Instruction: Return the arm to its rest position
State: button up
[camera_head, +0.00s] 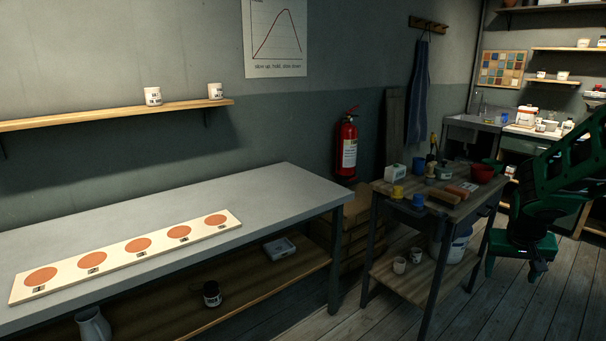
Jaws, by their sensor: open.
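My green arm enters from the right edge and bends downward. My gripper (514,268) is at its lower end, pointing down over the floor, just right of the small wooden work table (395,191). It appears open, with its dark fingers apart and nothing visible between them. It looks clear of the table, though the exact gap cannot be told.
The grey bench (285,190) carries a board (108,258) with several orange discs. The small table holds cups, a red bowl (482,173) and blocks; a white bucket (459,246) is beneath. A sink (478,128) and shelves stand behind. Plank floor (560,300) is free at lower right.

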jog(key=s+a+r+g+y, duration=0.1)
jog(key=s+a, duration=0.3)
jog(key=s, duration=0.6)
jog(key=s+a+r+m+g+y, duration=0.1)
jog(key=s+a+r, duration=0.1)
jog(key=s, duration=0.7)
jog(key=s+a+r+g+y, duration=0.1)
jog(key=s+a, duration=0.4)
jog(key=s, duration=0.5)
jog(key=shift+s+a+r+g+y, duration=0.3)
jog(key=shift+r+y, duration=0.2)
